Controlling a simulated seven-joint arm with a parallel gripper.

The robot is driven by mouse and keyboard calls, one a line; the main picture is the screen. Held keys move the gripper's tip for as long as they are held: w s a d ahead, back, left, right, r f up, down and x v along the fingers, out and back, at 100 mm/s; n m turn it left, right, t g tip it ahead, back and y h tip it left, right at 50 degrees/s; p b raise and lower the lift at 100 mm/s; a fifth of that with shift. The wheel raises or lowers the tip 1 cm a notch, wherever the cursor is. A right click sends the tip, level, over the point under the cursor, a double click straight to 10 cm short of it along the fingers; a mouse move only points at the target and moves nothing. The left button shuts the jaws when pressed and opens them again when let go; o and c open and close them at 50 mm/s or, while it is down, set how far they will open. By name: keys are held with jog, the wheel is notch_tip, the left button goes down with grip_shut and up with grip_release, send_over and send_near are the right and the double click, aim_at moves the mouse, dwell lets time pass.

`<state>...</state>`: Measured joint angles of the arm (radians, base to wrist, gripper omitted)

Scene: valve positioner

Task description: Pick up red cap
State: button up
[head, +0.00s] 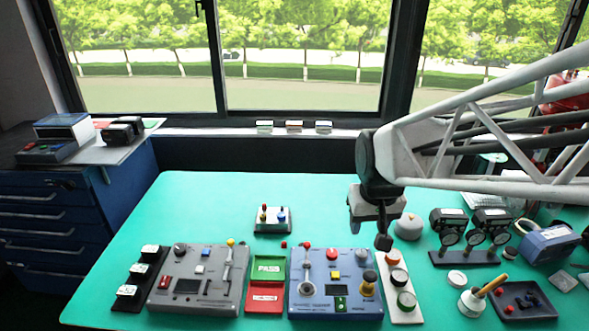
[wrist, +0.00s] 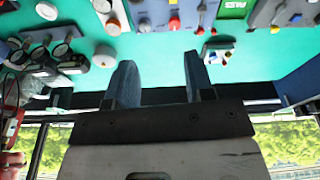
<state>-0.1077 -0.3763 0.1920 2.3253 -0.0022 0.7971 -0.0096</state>
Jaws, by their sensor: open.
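A small red cap (head: 284,244) sits on the green table just behind the green PASS tray (head: 268,268). In the wrist view, which is upside down, this small red cap (wrist: 213,30) shows near the top, right of my fingers. A red ball-topped lever (head: 306,245) and a red button (head: 331,254) stand close by on the grey-blue control box (head: 335,285). My gripper (head: 383,242) hangs above the table's right-centre side, right of the cap and apart from it. In the wrist view its two fingers (wrist: 160,62) are spread with nothing between them.
A second grey control box (head: 198,280) stands left of the PASS tray. A small button box (head: 272,218) lies behind the cap. Gauges (head: 470,238) and a white knob (head: 408,226) stand to the right. The table's back left is clear.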

jog(key=w+a+f+n, duration=0.1)
jog(key=w+a+f, duration=0.3)
jog(key=w, duration=0.2)
jog(key=w+a+f, duration=0.4)
jog(key=w, duration=0.3)
jog(key=n, duration=0.2)
send_over(284, 242)
jog(key=s, duration=0.1)
jog(key=s+f+x, duration=0.1)
jog(key=s+x, duration=0.2)
jog(key=x, duration=1.1)
jog(key=shift+d+r+g, duration=0.1)
jog(key=shift+d+g, duration=0.3)
jog(key=shift+d, duration=0.05)
jog(key=shift+w+a+f, duration=0.1)
jog(key=shift+f, duration=1.15)
jog(key=shift+w+a+f, duration=0.1)
jog(key=shift+w+f, duration=0.05)
jog(key=shift+f, duration=1.15)
jog(key=shift+w+a+f, duration=0.1)
jog(key=shift+w+f, duration=0.1)
jog(key=shift+f, duration=1.1)
grip_shut()
